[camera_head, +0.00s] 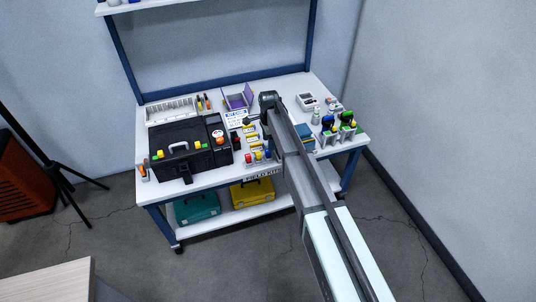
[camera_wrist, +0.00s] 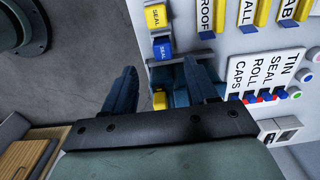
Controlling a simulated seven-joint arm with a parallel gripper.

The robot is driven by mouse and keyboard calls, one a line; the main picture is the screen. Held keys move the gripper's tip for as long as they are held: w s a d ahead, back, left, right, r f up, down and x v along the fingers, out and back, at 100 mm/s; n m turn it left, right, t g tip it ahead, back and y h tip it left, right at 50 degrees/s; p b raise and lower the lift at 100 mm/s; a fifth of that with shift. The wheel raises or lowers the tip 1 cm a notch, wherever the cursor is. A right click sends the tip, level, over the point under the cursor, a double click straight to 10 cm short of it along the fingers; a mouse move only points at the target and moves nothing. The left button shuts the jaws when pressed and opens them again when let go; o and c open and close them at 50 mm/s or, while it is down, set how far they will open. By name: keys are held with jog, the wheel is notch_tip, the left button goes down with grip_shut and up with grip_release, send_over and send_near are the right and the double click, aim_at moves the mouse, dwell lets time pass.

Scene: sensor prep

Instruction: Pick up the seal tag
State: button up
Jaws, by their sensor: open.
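In the wrist view, a yellow tag marked SEAL (camera_wrist: 156,17) and a blue tag marked SEAL (camera_wrist: 162,49) lie in a row at the edge of a pale surface. My gripper (camera_wrist: 159,67) is open, with its two dark fingers apart. The blue tag shows just beyond the gap between the fingertips. A small yellow piece (camera_wrist: 159,101) shows between the fingers, partly hidden; I cannot tell what it is. No tag is visibly gripped. In the head view my arm reaches over the bench, and its end is too small to read the fingers.
The white bench (camera_head: 215,181) holds a black case (camera_head: 185,155) left of my arm and a purple box (camera_head: 237,100) behind. Bottles (camera_head: 327,122) stand on the right. In the wrist view a label card (camera_wrist: 262,73) and larger yellow tags (camera_wrist: 221,14) lie to the right.

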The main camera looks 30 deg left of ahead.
aim_at(268, 154)
jog(key=shift+w+a+f, duration=0.1)
jog(key=shift+a+f, duration=0.05)
jog(key=shift+f, duration=1.3)
jog(key=shift+a+f, duration=0.1)
jog(key=shift+f, duration=1.3)
grip_shut()
